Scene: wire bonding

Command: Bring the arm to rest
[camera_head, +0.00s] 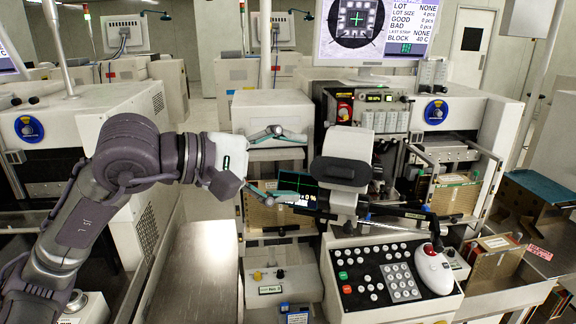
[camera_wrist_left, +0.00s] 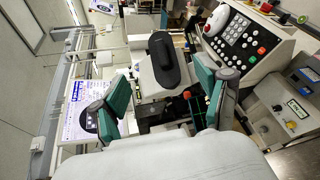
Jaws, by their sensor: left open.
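My left arm comes in from the left side of the head view. Its gripper (camera_head: 295,166) is open, with nothing between the fingers, in front of the bonding machine (camera_head: 386,118). In the left wrist view the two teal-padded fingers (camera_wrist_left: 163,88) stand wide apart. Between and beyond them is the machine's white and black microscope head (camera_wrist_left: 165,62), which also shows right of the gripper in the head view (camera_head: 346,152). Whether the gripper touches the machine cannot be told. My right gripper is not in view.
A control panel (camera_head: 376,279) with a keypad and a white and red trackball device (camera_head: 434,268) lies below the microscope. A monitor (camera_head: 374,30) stands above. Brown magazines (camera_head: 496,258) sit at the right. A bare metal surface (camera_head: 201,270) lies below my arm.

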